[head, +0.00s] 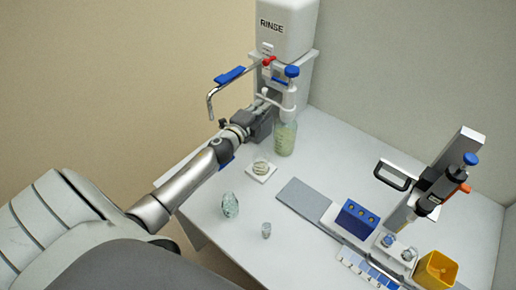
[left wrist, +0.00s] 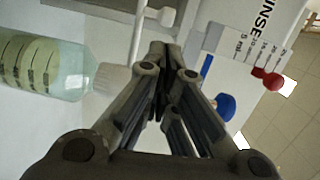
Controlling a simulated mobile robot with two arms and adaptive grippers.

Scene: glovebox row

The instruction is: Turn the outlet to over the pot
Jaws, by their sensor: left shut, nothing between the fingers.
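The outlet is probably the thin metal spout (head: 222,90) with a blue lever (head: 230,75). It reaches left from the white RINSE dispenser (head: 287,30), its bent tip hanging over no vessel. Which vessel is the pot is unclear; a small glass dish (head: 261,168) stands on a white square pad in front of the dispenser. My left gripper (head: 268,106) is shut and empty, close to the dispenser's white lower nozzle; I cannot tell whether it touches. In the left wrist view its fingertips (left wrist: 166,46) meet beside a white rod (left wrist: 150,22). My right gripper is out of view.
A graduated bottle (head: 285,140) stands below the dispenser. Two small glass vessels (head: 230,205) (head: 266,230) stand near the table's front edge. A blue rack (head: 357,220), yellow box (head: 436,270) and upright instrument (head: 440,180) are at right. A grey mat (head: 303,198) lies between.

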